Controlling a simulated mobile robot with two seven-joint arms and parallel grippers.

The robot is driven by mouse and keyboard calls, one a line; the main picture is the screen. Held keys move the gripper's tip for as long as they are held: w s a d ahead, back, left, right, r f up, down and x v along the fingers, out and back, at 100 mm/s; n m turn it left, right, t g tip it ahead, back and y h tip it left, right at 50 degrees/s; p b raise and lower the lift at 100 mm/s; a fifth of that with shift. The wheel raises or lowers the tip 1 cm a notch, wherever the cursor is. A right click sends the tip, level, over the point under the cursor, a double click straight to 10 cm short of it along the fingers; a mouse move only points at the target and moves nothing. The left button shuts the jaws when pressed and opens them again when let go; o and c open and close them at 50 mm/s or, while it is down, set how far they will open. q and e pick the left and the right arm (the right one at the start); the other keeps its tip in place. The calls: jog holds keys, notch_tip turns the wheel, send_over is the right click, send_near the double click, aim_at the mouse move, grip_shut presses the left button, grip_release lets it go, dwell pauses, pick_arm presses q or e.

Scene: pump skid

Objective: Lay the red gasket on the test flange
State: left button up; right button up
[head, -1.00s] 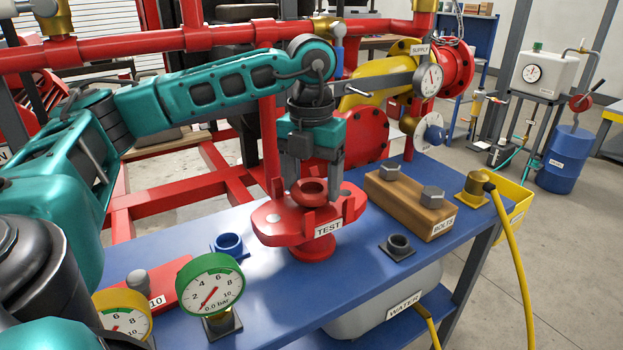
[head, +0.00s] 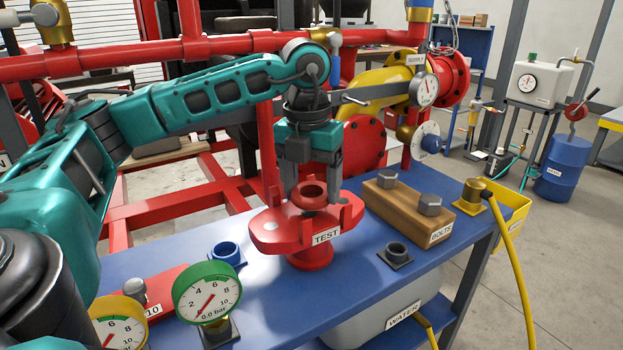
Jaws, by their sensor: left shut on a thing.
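The red gasket (head: 313,202) is a small thick ring between the fingers of my left gripper (head: 313,192). That gripper points down and is shut on it. The test flange (head: 278,238) is a red plate with upright lugs and a TEST label, on a red foot on the blue bench. The gasket is over the flange's middle, within the lugs. I cannot tell whether it touches the flange face, as the lugs and fingers hide the contact. My right gripper is not in view.
A wooden bolt block (head: 408,208) stands right of the flange. A blue ring (head: 227,254) and a dark square fitting (head: 396,254) lie on the blue bench (head: 290,300). A green-rimmed gauge (head: 207,293) stands front left. A yellow hose (head: 517,270) hangs at the right.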

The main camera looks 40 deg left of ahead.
aim_at(310, 195)
pick_arm(q)
jog(key=f, duration=0.3)
jog(key=shift+s+d+f+g, duration=0.3)
jog(key=shift+s+g, duration=0.1)
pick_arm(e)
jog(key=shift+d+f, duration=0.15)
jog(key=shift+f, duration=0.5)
pick_arm(q)
jog(key=shift+r, duration=0.2)
jog(key=shift+r+p, duration=1.2)
jog(key=shift+p, duration=0.05)
jog(key=shift+a, duration=0.1)
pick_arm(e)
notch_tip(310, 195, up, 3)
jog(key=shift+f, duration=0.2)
pick_arm(q)
jog(key=shift+w+a+r, duration=0.2)
jog(key=shift+r, duration=0.05)
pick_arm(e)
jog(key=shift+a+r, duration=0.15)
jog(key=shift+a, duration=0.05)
